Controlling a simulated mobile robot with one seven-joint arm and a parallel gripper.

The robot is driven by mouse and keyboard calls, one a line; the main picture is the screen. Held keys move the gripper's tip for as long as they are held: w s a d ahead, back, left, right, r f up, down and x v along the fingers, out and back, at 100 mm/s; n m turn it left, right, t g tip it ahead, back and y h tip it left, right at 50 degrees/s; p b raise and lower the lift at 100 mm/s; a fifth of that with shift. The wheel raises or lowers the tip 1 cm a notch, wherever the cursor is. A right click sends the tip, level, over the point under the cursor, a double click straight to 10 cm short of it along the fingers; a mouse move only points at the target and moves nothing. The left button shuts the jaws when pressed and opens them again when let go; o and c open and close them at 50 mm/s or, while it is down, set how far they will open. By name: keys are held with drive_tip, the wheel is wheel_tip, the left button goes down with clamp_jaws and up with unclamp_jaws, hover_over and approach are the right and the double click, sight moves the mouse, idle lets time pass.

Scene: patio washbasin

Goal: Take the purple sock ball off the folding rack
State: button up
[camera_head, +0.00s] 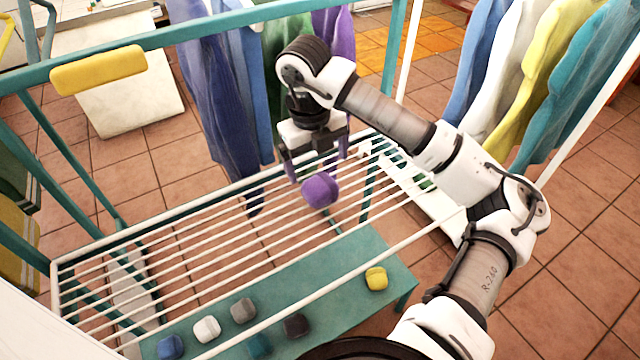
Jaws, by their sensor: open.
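The purple sock ball (320,191) sits at the white bars of the folding rack (160,237), toward the rack's right part. My gripper (318,168) points down just above and behind the ball in the head view. Its two fingers are spread apart, one to the upper left of the ball and one to the upper right. The ball shows just below the fingertips, and I cannot tell whether a finger touches it. The ball's underside and its contact with the bars are hidden.
A teal bench (340,258) shows below the rack, with a yellow sock ball (376,279), a white one (206,329) and several others. Clothes hang behind the gripper and at the right (540,80). A teal rail (200,33) with a yellow cloth (98,70) crosses the upper left.

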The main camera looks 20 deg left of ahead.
sight(320, 183)
drive_tip(key=f, duration=0.3)
drive_tip(key=f+p, duration=0.1)
drive_tip(key=f, duration=0.2)
drive_tip(key=f+p, duration=0.1)
drive_tip(key=f, duration=0.1)
drive_tip(key=shift+w+d+f, duration=0.25)
drive_tip(key=shift+w+f, duration=0.05)
drive_tip(key=shift+f, duration=0.1)
drive_tip(key=shift+c, duration=0.4)
drive_tip(key=c, duration=1)
